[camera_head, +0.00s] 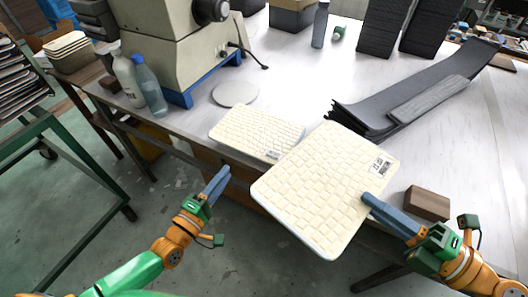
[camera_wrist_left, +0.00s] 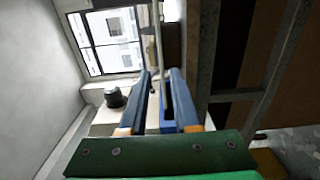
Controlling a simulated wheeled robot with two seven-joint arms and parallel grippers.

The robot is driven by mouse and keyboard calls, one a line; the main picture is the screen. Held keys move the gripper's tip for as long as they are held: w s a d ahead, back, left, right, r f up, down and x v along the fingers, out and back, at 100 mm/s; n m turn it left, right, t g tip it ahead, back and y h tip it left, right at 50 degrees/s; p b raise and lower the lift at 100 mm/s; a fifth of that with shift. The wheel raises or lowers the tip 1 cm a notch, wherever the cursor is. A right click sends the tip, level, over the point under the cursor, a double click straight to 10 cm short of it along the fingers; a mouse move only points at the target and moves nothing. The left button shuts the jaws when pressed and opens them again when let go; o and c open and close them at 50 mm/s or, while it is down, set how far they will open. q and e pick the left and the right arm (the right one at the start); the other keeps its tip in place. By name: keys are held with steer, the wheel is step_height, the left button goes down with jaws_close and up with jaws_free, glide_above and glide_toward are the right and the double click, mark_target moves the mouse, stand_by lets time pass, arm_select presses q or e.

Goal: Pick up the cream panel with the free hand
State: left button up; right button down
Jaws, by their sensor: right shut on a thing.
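One cream panel (camera_head: 250,130) with a block pattern and a small label lies on the white table near its front edge. A second cream panel (camera_head: 318,190), with a label at its upper right, is held tilted in front of the table edge and overlaps the first in the head view. My right gripper (camera_head: 368,198) is shut on this second panel's right edge. My left gripper (camera_head: 224,172) is in front of and below the table edge, apart from the lying panel. Its blue fingers in the left wrist view (camera_wrist_left: 160,80) stand apart with nothing between them.
A brown block (camera_head: 427,203) sits right of the held panel. A dark curved panel (camera_head: 400,105) lies behind it. A grey disc (camera_head: 235,93), a machine (camera_head: 175,45) and bottles (camera_head: 150,88) are at the back left. A green rack (camera_head: 45,150) stands at far left.

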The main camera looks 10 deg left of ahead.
arm_select(q)
steer(key=b+x, duration=0.1)
steer(key=x, duration=0.3)
steer(key=b+x, duration=0.2)
steer(key=x, duration=0.2)
steer(key=shift+w+f, duration=0.25)
steer(key=shift+w, duration=0.1)
steer(key=shift+w+d+r, duration=0.1)
steer(key=shift+w, duration=0.3)
jaws_close()
stand_by(0.5)
